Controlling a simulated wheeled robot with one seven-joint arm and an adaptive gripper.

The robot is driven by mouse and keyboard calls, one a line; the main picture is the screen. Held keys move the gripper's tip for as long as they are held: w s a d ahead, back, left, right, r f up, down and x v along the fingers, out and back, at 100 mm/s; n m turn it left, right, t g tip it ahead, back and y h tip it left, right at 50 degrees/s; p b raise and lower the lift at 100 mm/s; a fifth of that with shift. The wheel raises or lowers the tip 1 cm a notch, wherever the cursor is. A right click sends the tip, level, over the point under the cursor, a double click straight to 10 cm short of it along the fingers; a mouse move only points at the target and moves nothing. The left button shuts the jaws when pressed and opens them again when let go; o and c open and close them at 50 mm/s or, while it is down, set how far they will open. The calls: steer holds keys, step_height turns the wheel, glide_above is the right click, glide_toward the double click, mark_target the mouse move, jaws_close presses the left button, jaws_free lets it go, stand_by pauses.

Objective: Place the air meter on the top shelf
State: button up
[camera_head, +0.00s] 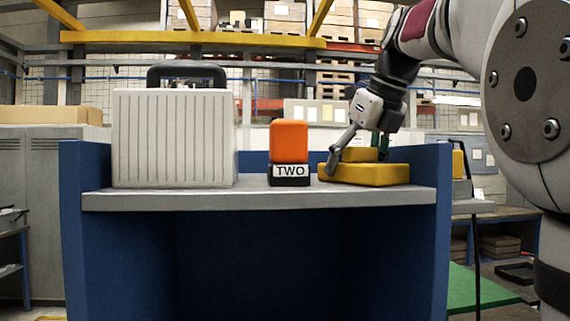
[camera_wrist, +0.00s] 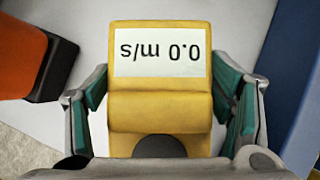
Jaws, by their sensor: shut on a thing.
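The air meter (camera_head: 365,174) is a yellow block with a raised part, at the right end of the grey shelf (camera_head: 260,200) in the head view. In the wrist view the air meter (camera_wrist: 160,110) shows a white label reading "0.0 m/s", upside down. My gripper (camera_head: 357,160) comes down from above and is shut on it; in the wrist view my gripper (camera_wrist: 165,103) has a green-padded finger on each side of it. The meter looks level and at the shelf surface; I cannot tell if its whole underside rests there.
An orange block on a black base marked "TWO" (camera_head: 289,152) stands just left of the meter. A large white ribbed case (camera_head: 174,138) with a black handle fills the shelf's left part. A blue side panel (camera_head: 432,180) rises close on the right.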

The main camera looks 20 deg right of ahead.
steer(key=o, duration=1.5)
steer(key=v, duration=1.2)
steer(key=shift+r+p, duration=0.1)
steer(key=shift+p, duration=0.3)
